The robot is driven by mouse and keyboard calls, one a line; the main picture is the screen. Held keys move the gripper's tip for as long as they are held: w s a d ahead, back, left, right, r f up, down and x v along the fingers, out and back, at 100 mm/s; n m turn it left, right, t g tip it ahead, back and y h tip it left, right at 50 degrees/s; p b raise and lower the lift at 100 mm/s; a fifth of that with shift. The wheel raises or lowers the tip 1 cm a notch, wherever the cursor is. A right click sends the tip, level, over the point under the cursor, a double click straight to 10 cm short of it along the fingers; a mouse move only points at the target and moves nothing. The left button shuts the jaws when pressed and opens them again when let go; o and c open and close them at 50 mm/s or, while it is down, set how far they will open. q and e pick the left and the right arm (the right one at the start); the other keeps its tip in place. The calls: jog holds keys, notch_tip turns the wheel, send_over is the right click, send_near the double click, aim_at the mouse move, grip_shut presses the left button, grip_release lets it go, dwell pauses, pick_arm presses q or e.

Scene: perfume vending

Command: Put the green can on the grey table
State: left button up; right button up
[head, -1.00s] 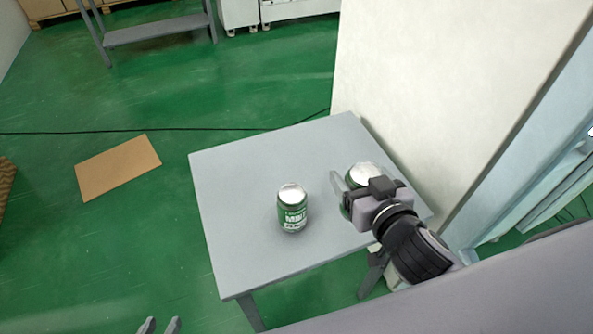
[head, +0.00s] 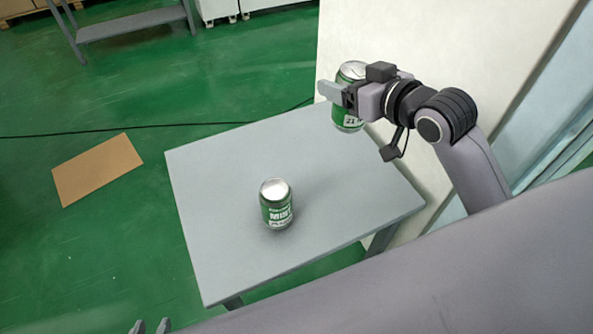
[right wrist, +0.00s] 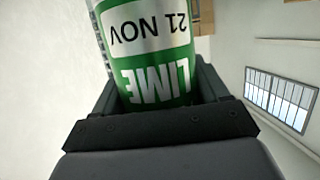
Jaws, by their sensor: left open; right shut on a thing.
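A green can (head: 276,206) with a silver top stands upright on the grey table (head: 215,165), near its middle. My right gripper (head: 346,95) is shut on a second green can (head: 349,120) and holds it roughly upright above the far right part of the table. In the right wrist view this held can (right wrist: 155,75) fills the space between the fingers, its label reading "LIME" and "21 NOV" upside down.
A pale wall (head: 415,50) stands right behind the table's right side. A brown sheet (head: 97,169) lies on the green floor to the left. A grey shelf (head: 130,24) is at the back. The table's left and back parts are clear.

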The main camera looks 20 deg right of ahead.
notch_tip(320, 180, down, 20)
jog(key=b, duration=0.2)
jog(key=shift+r+b, duration=0.25)
jog(key=shift+b, duration=0.1)
jog(key=o, duration=1.3)
jog(key=shift+f, duration=0.15)
jog(key=shift+o, duration=0.2)
jog(key=shift+s, duration=0.1)
jog(key=v, duration=0.7)
jog(key=shift+r, duration=0.2)
jog(key=shift+s, duration=0.25)
